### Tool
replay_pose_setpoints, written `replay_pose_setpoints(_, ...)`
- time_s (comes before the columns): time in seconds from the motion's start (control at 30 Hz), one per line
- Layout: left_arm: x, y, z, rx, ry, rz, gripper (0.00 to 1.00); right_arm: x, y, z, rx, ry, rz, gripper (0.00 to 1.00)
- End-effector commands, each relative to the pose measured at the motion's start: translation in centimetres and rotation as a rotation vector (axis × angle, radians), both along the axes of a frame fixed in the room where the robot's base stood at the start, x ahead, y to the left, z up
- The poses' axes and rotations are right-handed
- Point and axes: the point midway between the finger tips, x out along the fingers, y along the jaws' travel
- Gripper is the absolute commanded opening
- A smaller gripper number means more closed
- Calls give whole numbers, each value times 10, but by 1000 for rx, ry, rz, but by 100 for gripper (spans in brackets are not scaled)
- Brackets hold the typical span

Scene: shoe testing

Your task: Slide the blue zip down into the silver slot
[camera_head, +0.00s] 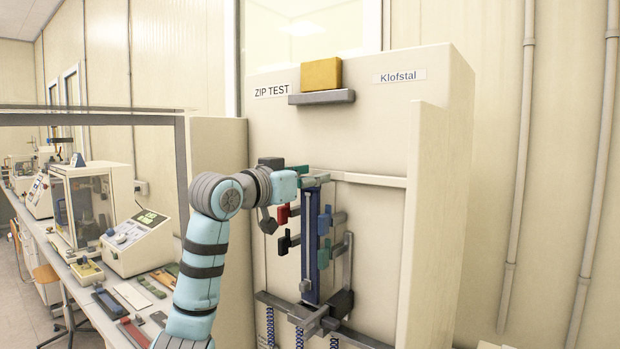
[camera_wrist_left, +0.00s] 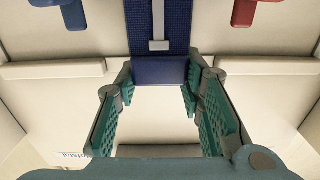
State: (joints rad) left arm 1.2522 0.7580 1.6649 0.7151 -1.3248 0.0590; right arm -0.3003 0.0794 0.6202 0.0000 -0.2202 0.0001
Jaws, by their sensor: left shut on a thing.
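A dark blue zip tape (camera_head: 312,240) hangs upright on the front of the cream test cabinet. My left gripper (camera_head: 313,180) is at the tape's top end. In the left wrist view its green pads (camera_wrist_left: 160,76) are shut on a dark blue block, the blue zip (camera_wrist_left: 160,68). The tape (camera_wrist_left: 175,25) runs away from the block there, with a thin silver strip (camera_wrist_left: 158,20) along its middle. A small silver-grey piece (camera_head: 306,286) sits at the tape's bottom end; I cannot tell whether it is the silver slot. My right gripper is not in view.
A grey bracket (camera_head: 342,302) and coiled blue cords (camera_head: 299,337) are below. A yellow block (camera_head: 321,74) rests on a shelf above.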

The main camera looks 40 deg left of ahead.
Motion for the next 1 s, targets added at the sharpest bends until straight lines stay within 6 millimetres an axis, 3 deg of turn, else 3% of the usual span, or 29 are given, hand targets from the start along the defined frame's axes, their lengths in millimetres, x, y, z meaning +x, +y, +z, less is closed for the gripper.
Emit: replay_pose_setpoints(1.0, 0, 0, -26, 0, -1, 0, 0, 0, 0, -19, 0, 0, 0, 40)
